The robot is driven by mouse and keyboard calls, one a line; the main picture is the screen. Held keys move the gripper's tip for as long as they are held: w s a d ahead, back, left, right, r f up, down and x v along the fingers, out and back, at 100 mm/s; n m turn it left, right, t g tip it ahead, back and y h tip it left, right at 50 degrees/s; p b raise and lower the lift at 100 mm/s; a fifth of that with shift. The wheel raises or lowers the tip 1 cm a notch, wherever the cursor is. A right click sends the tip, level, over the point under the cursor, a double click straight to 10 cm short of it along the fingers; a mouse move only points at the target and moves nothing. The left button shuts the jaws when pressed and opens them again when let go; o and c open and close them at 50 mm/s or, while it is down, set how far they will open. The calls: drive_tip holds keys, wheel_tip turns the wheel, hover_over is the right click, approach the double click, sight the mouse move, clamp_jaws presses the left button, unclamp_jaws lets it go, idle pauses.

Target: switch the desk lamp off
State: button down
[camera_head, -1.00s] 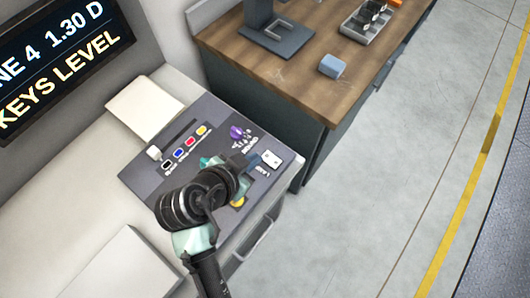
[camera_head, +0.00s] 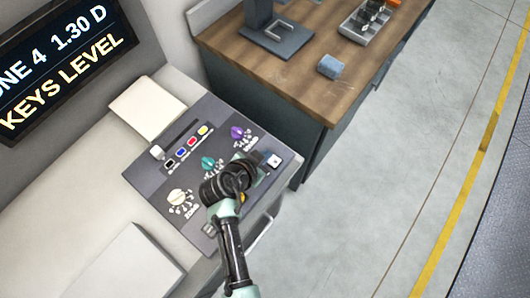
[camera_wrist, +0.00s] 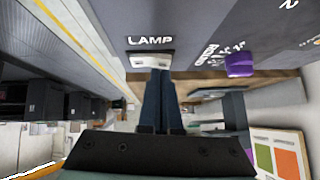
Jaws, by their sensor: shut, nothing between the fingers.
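The lamp switch (camera_wrist: 150,59) is a small white rocker plate under the word LAMP in the wrist view. In the head view the switch (camera_head: 273,161) sits near the right corner of the grey control panel (camera_head: 165,190). My gripper (camera_wrist: 161,73) is shut and empty, its dark fingertips at the lower edge of the switch plate; I cannot tell whether they touch it. In the head view my gripper (camera_head: 262,165) is just left of the switch, partly hidden by my wrist. I cannot make out the lamp itself or the rocker's position.
A purple knob (camera_head: 237,132), a teal knob (camera_head: 208,162) and a white knob (camera_head: 178,197) stand on the panel. Several coloured buttons lie behind them. A wooden desk (camera_head: 310,85) beyond carries a blue-grey block (camera_head: 331,66) and a tray (camera_head: 352,28). Floor at right is clear.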

drive_tip(key=shift+f+b, duration=0.45)
drive_tip(key=shift+b, duration=0.2)
drive_tip(key=shift+a+r, duration=0.1)
drive_tip(key=shift+r, duration=0.05)
drive_tip(key=shift+s, duration=0.1)
drive_tip(key=shift+s+d+r+p, duration=0.15)
drive_tip(key=shift+s+d+p, duration=0.25)
drive_tip(key=shift+d, duration=0.3)
drive_tip(key=shift+w, duration=0.1)
